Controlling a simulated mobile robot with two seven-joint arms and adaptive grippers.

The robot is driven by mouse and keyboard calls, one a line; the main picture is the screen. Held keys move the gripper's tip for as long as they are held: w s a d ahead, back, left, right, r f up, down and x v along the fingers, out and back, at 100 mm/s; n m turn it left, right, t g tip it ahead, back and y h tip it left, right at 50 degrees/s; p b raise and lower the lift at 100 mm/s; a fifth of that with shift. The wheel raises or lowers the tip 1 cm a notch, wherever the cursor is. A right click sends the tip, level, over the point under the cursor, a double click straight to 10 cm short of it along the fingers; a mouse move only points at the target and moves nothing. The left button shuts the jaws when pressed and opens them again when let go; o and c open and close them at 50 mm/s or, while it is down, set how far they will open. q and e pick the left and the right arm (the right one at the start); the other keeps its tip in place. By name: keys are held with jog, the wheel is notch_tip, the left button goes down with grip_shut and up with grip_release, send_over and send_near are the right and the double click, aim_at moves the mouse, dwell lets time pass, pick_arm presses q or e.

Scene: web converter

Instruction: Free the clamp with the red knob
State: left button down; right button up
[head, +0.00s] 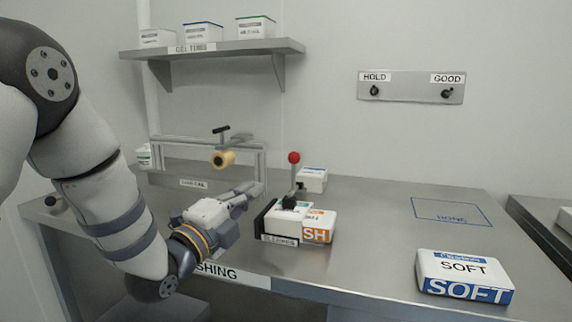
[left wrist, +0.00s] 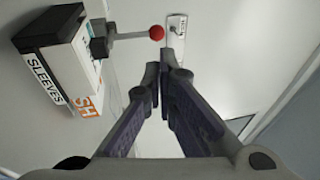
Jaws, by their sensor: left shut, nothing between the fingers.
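The clamp's red knob (head: 294,157) tops a grey lever (head: 294,178) that stands upright above the dark clamp body (head: 290,201). The clamp sits over a white carton with an orange "SH" print (head: 318,235) in a black holder marked SLEEVES (head: 279,239). My left gripper (head: 253,187) is shut and empty, left of the lever and lower than the knob. In the left wrist view, the red knob (left wrist: 157,33) shows just beyond the closed fingertips (left wrist: 160,75), apart from them in the picture. My right gripper is out of view.
A grey frame with a yellow roll (head: 222,159) stands behind my left gripper. A small white box (head: 313,180) is behind the clamp. A blue and white SOFT carton (head: 465,277) lies at the front right. The marked DONE area (head: 451,212) is bare.

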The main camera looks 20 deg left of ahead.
aim_at(291, 159)
pick_arm(q)
jog(key=b+x, duration=0.1)
jog(key=x, duration=1.1)
jog(key=shift+w+d+f+b, duration=0.1)
jog(key=shift+w+d+b, duration=0.05)
jog(key=shift+w+b, duration=0.2)
jog(key=shift+w+d+r, duration=0.15)
jog(key=shift+w+r, duration=0.1)
jog(key=shift+w, duration=0.25)
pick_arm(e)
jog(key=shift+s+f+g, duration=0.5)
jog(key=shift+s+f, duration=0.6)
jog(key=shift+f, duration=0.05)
